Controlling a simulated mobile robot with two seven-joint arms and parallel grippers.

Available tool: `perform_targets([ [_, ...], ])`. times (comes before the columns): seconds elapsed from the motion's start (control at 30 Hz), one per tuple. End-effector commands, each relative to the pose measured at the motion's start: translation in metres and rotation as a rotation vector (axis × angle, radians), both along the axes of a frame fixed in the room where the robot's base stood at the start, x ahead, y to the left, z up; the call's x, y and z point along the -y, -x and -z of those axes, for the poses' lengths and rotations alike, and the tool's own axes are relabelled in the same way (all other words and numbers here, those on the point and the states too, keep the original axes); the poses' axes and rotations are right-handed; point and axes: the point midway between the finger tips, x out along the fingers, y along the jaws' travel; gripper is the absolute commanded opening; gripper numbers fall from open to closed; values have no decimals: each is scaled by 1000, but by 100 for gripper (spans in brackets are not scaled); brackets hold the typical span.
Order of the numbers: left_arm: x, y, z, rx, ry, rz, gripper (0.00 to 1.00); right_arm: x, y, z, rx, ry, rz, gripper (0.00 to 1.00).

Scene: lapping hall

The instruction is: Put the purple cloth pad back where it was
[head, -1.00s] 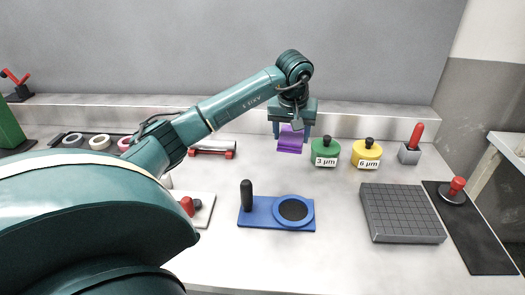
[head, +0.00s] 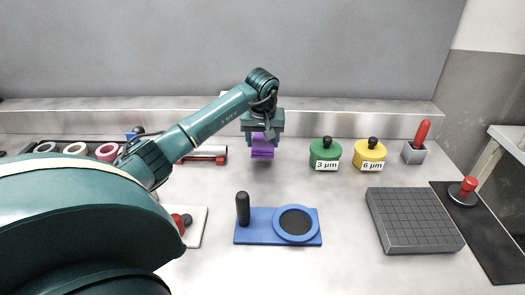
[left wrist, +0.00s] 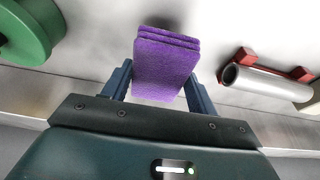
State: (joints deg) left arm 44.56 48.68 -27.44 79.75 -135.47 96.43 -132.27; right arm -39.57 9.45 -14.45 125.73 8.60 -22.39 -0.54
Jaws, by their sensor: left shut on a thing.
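My left gripper (head: 262,137) is shut on the purple cloth pad (head: 262,152) at the back of the bench, left of the green 3 µm pot. In the left wrist view the pad (left wrist: 165,65) sits between the two fingers (left wrist: 160,88), and its far edge shows layered, stepped purple edges. I cannot tell whether these belong to one pad or to several. Whether the pad touches the bench is unclear. My right gripper is not in view.
The green pot (head: 325,153) and yellow 6 µm pot (head: 370,155) stand to the right. A blue plate (head: 249,226) lies in front. The bench between is clear.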

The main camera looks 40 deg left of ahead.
Motion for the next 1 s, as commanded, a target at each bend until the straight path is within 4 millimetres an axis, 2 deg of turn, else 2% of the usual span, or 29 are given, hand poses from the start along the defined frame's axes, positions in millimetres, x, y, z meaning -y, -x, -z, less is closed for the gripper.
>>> perform_targets([
  [0.3, 1, 0, 37, -1, 2, 1, 37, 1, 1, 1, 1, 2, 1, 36],
  [0.67, 0, 0, 41, 1, -1, 1, 37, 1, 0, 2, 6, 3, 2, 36],
  [0.7, 0, 0, 40, 1, -1, 1, 61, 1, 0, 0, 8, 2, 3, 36],
  [0.93, 0, 0, 40, 0, 0, 1, 80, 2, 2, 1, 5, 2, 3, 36],
  [1.0, 1, 0, 40, 0, 0, 1, 80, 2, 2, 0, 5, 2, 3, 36],
])
